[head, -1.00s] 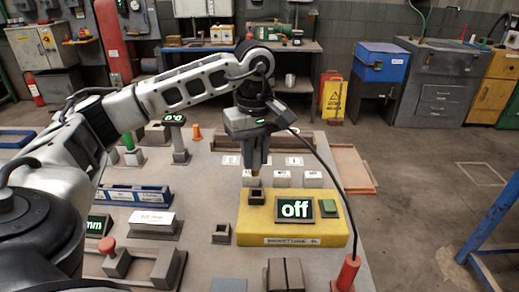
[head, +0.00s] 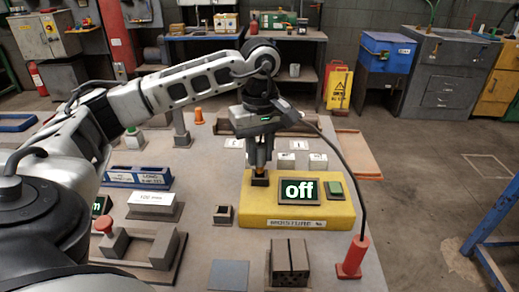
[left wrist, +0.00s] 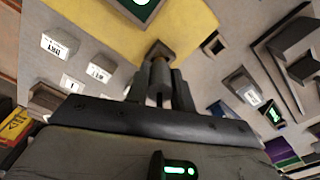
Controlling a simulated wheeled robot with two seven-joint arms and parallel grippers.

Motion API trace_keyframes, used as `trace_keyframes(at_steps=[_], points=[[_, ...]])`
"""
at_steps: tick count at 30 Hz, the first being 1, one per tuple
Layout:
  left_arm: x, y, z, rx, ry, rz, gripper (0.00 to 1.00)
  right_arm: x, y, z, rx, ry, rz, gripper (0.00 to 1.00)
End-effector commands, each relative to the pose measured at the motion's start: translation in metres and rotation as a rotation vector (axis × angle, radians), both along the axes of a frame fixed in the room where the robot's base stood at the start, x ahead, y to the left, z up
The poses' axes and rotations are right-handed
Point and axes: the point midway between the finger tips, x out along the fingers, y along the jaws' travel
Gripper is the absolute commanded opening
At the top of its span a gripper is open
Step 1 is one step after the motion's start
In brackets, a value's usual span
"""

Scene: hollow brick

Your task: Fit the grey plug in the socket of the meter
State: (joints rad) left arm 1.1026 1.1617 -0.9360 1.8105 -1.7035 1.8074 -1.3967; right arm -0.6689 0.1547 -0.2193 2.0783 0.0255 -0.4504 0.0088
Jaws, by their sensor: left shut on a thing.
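The meter (head: 335,208) is a yellow block with a dark screen reading "off" and a green button on its right. Its socket (head: 259,181) is a small dark square collar at the block's left end; it also shows in the left wrist view (left wrist: 159,49). My left gripper (head: 260,158) points down right over the socket. It is shut on the grey plug (left wrist: 160,72), mostly hidden by the fingers in the head view. The plug's lower end is at the socket's mouth; I cannot tell whether it is inside. My right gripper is not in view.
A black cable runs from near my left gripper to a red-handled probe (head: 353,257) right of the meter. White-labelled blocks (head: 302,160) stand behind the meter. A small square collar (head: 223,214) and a dark grey block (head: 289,262) stand at the left and front.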

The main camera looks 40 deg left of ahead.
Motion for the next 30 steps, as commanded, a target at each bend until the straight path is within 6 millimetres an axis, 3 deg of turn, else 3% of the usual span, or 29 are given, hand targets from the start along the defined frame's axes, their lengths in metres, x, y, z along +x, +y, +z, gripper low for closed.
trace_keyframes(at_steps=[30], points=[[0.0001,-0.0002,-0.0095,0.0,-0.001,0.0,0.01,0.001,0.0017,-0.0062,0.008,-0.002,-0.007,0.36]])
